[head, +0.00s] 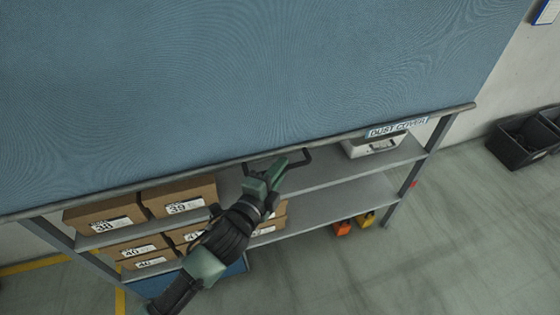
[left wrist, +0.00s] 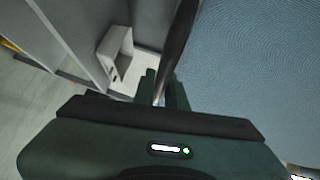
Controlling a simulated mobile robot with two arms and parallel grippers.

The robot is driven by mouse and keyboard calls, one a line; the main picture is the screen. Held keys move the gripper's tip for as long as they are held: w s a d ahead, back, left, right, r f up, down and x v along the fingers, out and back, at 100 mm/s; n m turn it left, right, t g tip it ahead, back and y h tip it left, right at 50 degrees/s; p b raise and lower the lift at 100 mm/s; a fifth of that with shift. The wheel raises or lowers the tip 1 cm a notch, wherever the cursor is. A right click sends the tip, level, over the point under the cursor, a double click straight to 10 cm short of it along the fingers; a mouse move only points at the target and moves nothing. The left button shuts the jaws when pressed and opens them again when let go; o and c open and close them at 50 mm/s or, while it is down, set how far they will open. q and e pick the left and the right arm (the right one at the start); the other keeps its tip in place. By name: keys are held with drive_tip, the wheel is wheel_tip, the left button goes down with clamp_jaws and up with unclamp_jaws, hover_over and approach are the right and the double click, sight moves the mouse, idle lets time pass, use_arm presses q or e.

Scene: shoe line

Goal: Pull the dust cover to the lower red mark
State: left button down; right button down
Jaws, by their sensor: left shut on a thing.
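The blue dust cover (head: 240,75) hangs over the upper part of a shelf rack, and it fills the right of the left wrist view (left wrist: 260,60). Its grey bottom bar (head: 440,112) carries a "DUST COVER" label and slants up to the right in the head view. A dark pull handle (head: 306,157) sits below the middle of the bar. My left gripper (head: 270,168) is shut on this handle. A small red mark (head: 413,184) shows by the right post, well below the bar. My right gripper is not in view.
Cardboard shoe boxes (head: 180,195) stand on the shelves at the left. A whitish box (head: 372,145) stands on the upper visible shelf at the right. Orange and yellow items (head: 343,228) lie low under the rack. Black bins (head: 522,145) stand at the right wall. The floor in front is clear.

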use_arm(q)
wheel_tip(320, 180, down, 16)
drive_tip(key=b, duration=0.9)
drive_tip(key=shift+r, duration=0.1)
drive_tip(key=c, duration=1.5)
unclamp_jaws()
drive_tip(key=shift+o, duration=0.2)
drive_tip(key=shift+r, duration=0.1)
drive_tip(key=v, duration=0.8)
